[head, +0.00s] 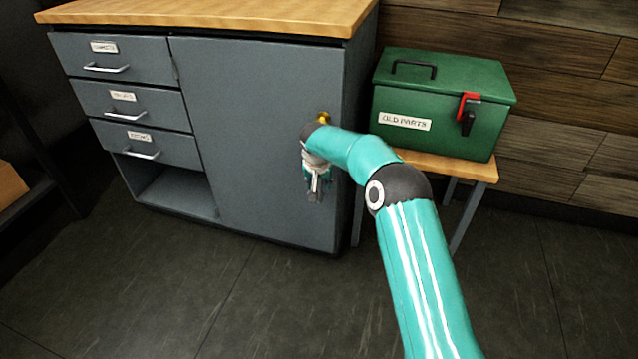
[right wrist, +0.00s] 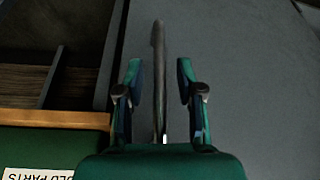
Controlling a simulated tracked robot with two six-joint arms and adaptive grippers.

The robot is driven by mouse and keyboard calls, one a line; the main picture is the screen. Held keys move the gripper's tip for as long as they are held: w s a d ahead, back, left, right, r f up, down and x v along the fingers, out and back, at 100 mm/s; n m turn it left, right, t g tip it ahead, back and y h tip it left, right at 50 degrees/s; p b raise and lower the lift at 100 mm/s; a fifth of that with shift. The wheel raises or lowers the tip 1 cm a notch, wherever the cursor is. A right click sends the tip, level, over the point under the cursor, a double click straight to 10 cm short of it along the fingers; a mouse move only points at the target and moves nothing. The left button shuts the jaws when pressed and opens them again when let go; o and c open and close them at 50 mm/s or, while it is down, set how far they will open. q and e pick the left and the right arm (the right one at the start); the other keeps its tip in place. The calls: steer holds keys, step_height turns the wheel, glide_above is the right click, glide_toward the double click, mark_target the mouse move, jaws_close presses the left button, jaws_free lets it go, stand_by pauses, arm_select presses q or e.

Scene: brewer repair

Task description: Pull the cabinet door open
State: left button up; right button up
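The grey cabinet door (head: 250,130) is shut, flush with the cabinet front. My right gripper (head: 316,188) is at the right part of the door, below a small brass-coloured round fitting (head: 323,117). In the right wrist view, the long metal handle (right wrist: 159,75) runs between the two fingers of my right gripper (right wrist: 160,82). The fingers are open, with a gap on each side of the handle. In the head view the handle is largely hidden by the gripper and wrist. My left gripper is not in view.
Three labelled drawers (head: 125,97) sit left of the door, above an open shelf space (head: 178,190). A green box (head: 440,108) marked OLD PARTS stands on a small wooden-topped table (head: 455,168) right of the cabinet. The floor (head: 220,290) before the door is clear.

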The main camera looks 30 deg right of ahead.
jaws_close()
steer(key=shift+a, duration=0.1)
